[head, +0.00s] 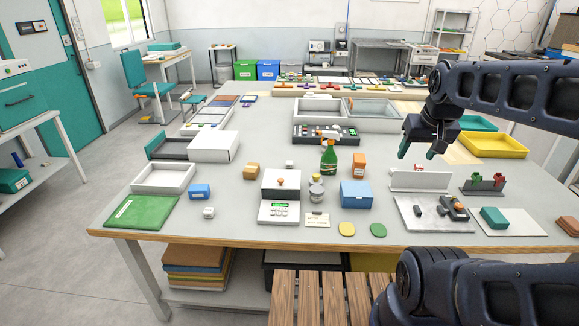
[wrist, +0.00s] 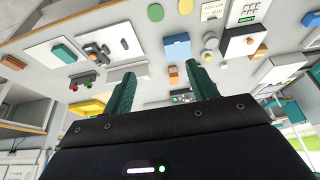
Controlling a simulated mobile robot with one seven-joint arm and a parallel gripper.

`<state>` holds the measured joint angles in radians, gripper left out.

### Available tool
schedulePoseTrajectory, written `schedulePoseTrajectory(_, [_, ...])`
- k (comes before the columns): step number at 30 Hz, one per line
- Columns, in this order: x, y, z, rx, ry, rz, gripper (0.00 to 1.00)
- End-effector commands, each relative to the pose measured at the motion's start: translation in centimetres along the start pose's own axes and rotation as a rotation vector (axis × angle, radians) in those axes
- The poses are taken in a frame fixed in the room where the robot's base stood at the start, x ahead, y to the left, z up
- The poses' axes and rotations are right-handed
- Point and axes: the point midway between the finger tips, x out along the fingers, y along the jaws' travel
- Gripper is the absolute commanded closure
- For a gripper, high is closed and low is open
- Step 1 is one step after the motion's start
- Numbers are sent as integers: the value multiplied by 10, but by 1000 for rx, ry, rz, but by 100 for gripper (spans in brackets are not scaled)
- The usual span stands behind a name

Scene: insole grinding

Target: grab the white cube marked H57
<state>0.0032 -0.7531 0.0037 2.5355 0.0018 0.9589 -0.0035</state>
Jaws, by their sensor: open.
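Two small white cubes show in the head view: one white cube (head: 208,212) stands at the front left of the table, right of the green mat; another white cube (head: 290,163) stands farther back, left of the green spray bottle. Their markings are too small to read, so I cannot tell which is H57. My gripper (head: 416,152) is open and empty, in the air above the right side of the table, well to the right of both cubes. Its green fingers (wrist: 160,76) are spread in the wrist view. I cannot surely make out either cube there.
The green spray bottle (head: 328,157), orange bottle (head: 359,166) and blue box (head: 356,194) stand between my gripper and the cubes.

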Motion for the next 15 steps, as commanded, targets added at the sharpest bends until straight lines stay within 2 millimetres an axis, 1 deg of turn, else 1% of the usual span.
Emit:
schedulePoseTrajectory(2, [-1,-1,-6,-12,-5,0,42])
schedulePoseTrajectory(5, [-3,-3,-22,-45,-19,0,42])
schedulePoseTrajectory(10, [-6,-9,-66,-143,-57,3,42])
schedulePoseTrajectory(15, [-2,-19,-114,-247,-96,4,42])
